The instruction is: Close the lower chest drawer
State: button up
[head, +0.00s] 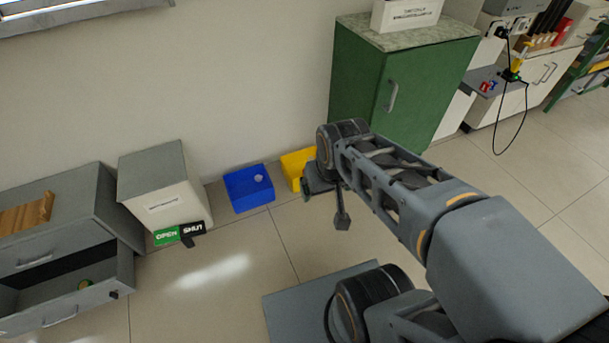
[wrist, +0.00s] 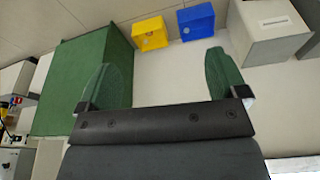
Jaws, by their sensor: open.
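The grey chest (head: 75,225) stands at the left edge in the head view. Its lower drawer (head: 68,304) is pulled out, with a bar handle on its front and a small round green and orange item (head: 85,284) inside. In the head view my arm reaches toward the wall, and the gripper is in the air well to the right of the drawer, touching nothing that I can see.
A grey-topped white box (head: 165,190) with an OPEN/SHUT sign (head: 180,234) stands beside the chest. A blue bin (head: 249,188) and a yellow bin (head: 297,166) sit along the wall. A green cabinet (head: 405,95) stands behind my arm. The floor before the drawer's right side is clear.

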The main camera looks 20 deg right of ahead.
aim_at(49, 302)
jog(key=u, duration=2.05)
jog(key=i, duration=1.4)
jog(key=u, duration=0.9)
jog(key=i, duration=0.6)
jog(key=u, duration=0.4)
